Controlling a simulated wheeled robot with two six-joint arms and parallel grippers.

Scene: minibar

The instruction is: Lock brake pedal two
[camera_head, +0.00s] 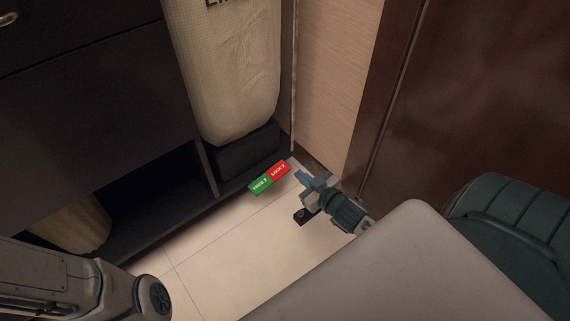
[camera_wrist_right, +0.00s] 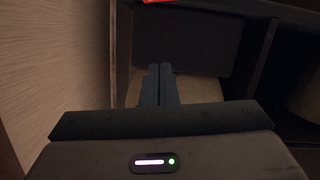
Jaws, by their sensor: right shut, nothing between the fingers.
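The brake pedal is a two-part plate low at the base of the dark cabinet. Its red half, labelled LOCK 2 (camera_head: 278,170), is on the right. Its green half, labelled FREE 2 (camera_head: 260,185), is on the left. My right gripper (camera_head: 300,175) is just right of the red half, close above the floor, shut and empty. Whether it touches the pedal cannot be told. In the right wrist view the closed fingers (camera_wrist_right: 160,70) point forward, and a sliver of red (camera_wrist_right: 158,1) shows at the top edge. My left gripper is not in view.
A beige bag (camera_head: 222,70) stands on a dark base (camera_head: 235,155) in the cabinet. A light wall panel (camera_head: 335,80) and a brown door (camera_head: 480,100) are at the right. The pale tiled floor (camera_head: 215,255) is clear in front of the pedal.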

